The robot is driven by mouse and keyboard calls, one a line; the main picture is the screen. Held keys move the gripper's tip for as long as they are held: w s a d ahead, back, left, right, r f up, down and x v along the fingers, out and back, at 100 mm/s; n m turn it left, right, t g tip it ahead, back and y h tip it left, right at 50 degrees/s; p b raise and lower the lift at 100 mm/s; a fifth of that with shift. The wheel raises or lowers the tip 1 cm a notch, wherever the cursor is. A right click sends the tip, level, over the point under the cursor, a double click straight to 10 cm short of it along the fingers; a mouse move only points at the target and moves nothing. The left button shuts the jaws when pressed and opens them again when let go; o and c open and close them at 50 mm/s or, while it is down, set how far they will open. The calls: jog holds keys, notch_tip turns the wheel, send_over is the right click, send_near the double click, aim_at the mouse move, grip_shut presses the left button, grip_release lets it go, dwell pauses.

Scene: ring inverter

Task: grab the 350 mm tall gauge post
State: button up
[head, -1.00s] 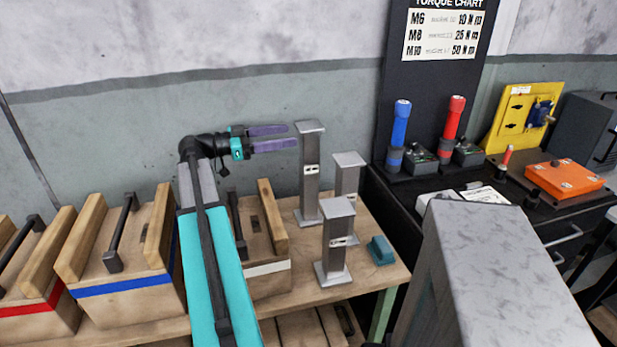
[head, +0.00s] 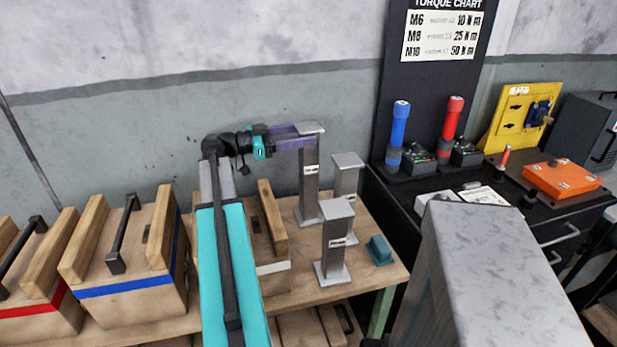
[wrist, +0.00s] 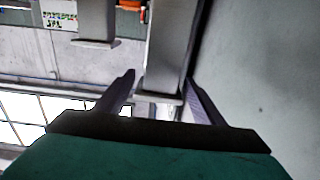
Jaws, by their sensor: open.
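Three grey metal gauge posts with square top plates and feet stand on the wooden bench. The tallest post (head: 310,185) is at the back left of the group. A middle-height post (head: 346,180) is to its right, and the shortest post (head: 335,245) is in front. My gripper (head: 306,136) is open, at the height of the tall post's top, just under its top plate. In the wrist view the tall post (wrist: 168,50) shows between the two purple fingers (wrist: 159,82), with its plate end toward the palm. I cannot tell whether a finger touches it.
Wooden boxes with black handles, one with a blue stripe (head: 125,285), stand left of the posts. A small teal block (head: 380,250) lies near the bench's right end. A black cabinet with blue (head: 398,130) and red (head: 452,125) tools is beyond. The wall is close behind.

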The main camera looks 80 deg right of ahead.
jog(key=shift+x, duration=1.35)
jog(key=shift+r, duration=0.1)
grip_shut()
jog(key=shift+r, duration=0.2)
